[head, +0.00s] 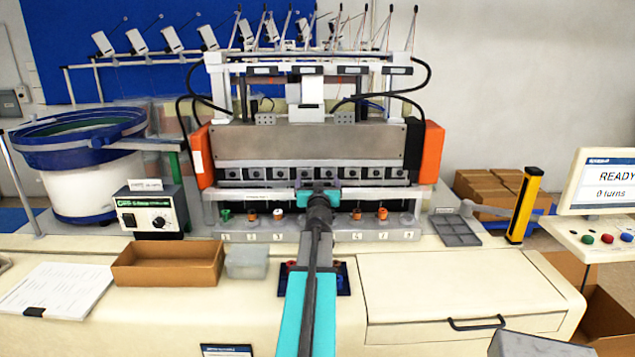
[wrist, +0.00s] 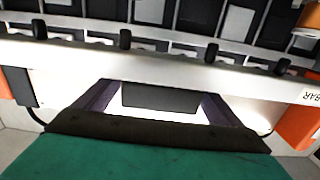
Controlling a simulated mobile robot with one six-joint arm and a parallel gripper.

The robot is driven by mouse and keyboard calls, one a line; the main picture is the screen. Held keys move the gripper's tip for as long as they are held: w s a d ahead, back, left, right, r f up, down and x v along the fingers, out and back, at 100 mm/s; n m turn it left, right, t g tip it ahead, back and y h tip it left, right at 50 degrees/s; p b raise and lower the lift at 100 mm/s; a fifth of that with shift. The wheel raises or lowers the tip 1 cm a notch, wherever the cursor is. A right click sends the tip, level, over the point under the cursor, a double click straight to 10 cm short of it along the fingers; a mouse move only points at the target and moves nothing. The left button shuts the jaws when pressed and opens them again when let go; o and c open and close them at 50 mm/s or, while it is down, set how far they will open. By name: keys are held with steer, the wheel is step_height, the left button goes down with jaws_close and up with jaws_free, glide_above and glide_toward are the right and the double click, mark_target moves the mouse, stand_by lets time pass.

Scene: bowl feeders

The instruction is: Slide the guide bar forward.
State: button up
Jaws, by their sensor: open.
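The guide bar (head: 385,193) is a long pale bar running across the front of the winding machine, below a row of dark square blocks. In the wrist view the guide bar (wrist: 240,82) crosses the picture, with a label ending in "BAR" at its right end. My gripper (head: 319,190) is at the middle of the bar, and my arm hides that stretch in the head view. In the wrist view my gripper (wrist: 160,90) is open, its two dark fingers spread just in front of the bar. A dark rectangular piece shows between them; I cannot tell whether anything touches.
Several coloured spools stand on a numbered rail (head: 262,237) below the bar. A brown bin (head: 168,264) and a bowl feeder (head: 82,180) are left; a grey divided tray (head: 455,230) and a yellow post (head: 524,205) are right. The front right counter is clear.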

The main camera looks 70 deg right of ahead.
steer(key=c, duration=1.5)
steer(key=shift+s+a+b, duration=0.25)
steer(key=shift+a+b, duration=0.2)
steer(key=shift+a, duration=0.2)
steer(key=shift+f, duration=0.15)
steer(key=o, duration=1.4)
steer(key=shift+o, duration=0.5)
steer(key=shift+s+a, duration=0.1)
steer(key=shift+a, duration=0.05)
